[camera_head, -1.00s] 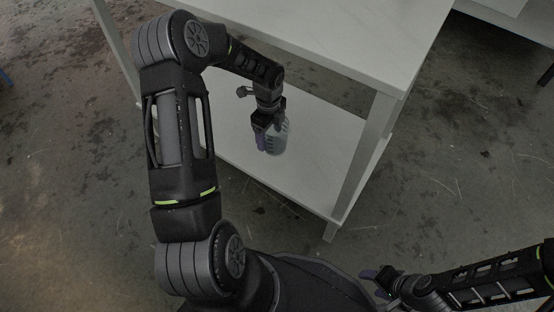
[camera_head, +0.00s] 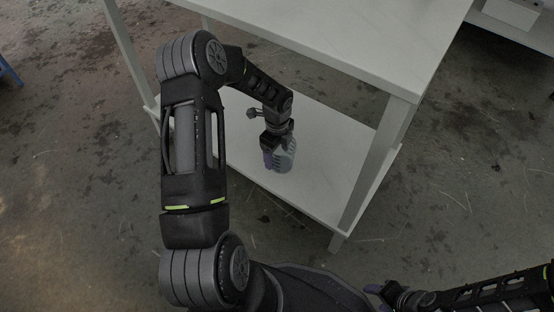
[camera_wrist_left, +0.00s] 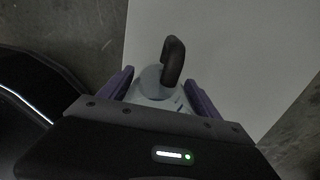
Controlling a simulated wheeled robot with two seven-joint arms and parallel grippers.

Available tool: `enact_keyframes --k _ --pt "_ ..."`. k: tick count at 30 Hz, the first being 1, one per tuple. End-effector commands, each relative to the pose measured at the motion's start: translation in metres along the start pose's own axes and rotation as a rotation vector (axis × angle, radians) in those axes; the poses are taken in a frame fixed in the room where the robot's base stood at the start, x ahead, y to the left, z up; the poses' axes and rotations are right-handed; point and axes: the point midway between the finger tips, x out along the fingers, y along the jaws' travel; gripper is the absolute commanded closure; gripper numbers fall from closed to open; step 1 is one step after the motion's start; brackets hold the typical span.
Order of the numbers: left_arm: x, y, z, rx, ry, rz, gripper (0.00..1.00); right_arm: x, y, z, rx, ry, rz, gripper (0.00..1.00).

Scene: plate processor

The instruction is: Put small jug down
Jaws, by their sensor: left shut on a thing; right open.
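The small jug (camera_head: 284,158) is pale grey-blue and looks upright at the lower shelf (camera_head: 320,180) of the white table, near its front edge. My left gripper (camera_head: 272,158) is shut on the jug from above. In the left wrist view the jug (camera_wrist_left: 152,92) with its dark curved handle (camera_wrist_left: 173,60) lies between the two purple fingers. I cannot tell whether its base touches the shelf, as the gripper hides part of it. My right gripper (camera_head: 380,291) is open at the bottom right, apart from the table and partly cut off by the frame.
A table leg (camera_head: 370,165) stands right of the jug. The shelf around the jug is bare. Another white table (camera_head: 515,35) is at the top right.

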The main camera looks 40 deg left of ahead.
Motion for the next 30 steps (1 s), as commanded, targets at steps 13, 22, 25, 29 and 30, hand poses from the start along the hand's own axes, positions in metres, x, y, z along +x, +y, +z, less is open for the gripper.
enact_keyframes --k 13,22,25,29,30 --pt "0.034 0.0 0.0 0.001 0.0 0.0 0.77 0.015 0.005 -0.002 0.001 0.008 0.0 0.48" --pt "0.036 0.0 0.0 0.0 0.0 0.001 0.2 0.016 0.005 -0.002 0.001 0.009 0.0 0.48" --pt "0.036 0.0 0.0 0.0 0.0 0.001 0.12 0.017 0.005 -0.002 0.001 0.009 0.0 0.48" --pt "0.036 0.0 0.0 0.0 0.0 0.001 0.05 0.017 0.005 -0.002 0.001 0.009 0.0 0.48" --pt "0.036 0.0 0.0 0.0 0.0 0.001 0.05 0.017 0.005 -0.002 0.001 0.009 0.0 0.48"
